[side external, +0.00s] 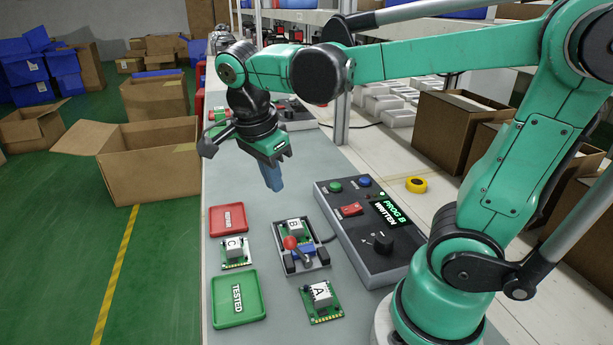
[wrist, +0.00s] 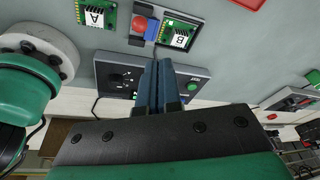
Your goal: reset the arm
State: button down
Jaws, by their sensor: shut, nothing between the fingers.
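My arm is green and black and reaches over the bench from the right in the side external view. My gripper (side external: 273,180) hangs above the bench, beyond the red tray. Its blue fingers are pressed together with nothing between them. In the wrist view the shut fingers (wrist: 159,80) point past the control box. The fingers touch nothing that I can see.
Board B (side external: 293,230) sits in the fixture (side external: 302,262). Board C (side external: 237,252) and board A (side external: 321,299) lie on the bench. The red tray (side external: 228,219), green TESTED tray (side external: 240,300) and control box (side external: 370,262), reading "PROG B WRITTEN", stand nearby. Cardboard boxes (side external: 160,165) are left.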

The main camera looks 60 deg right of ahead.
jog(key=shift+w+a+r, duration=0.1)
jog(key=shift+a, duration=0.05)
jog(key=a+f+n+t+y, duration=0.1)
jog(key=n+t, duration=0.1)
jog(key=n, duration=0.5)
jog(key=a+f+n+t+y, duration=0.1)
jog(key=n+t, duration=0.2)
jog(key=n, duration=0.4)
jog(key=f+n+t, duration=0.1)
jog(key=n+t, duration=0.1)
jog(key=n, duration=0.5)
jog(key=shift+a+f+n+t+y, duration=0.1)
jog(key=shift+a+n+t+y, duration=0.2)
jog(key=shift+a+y, duration=0.1)
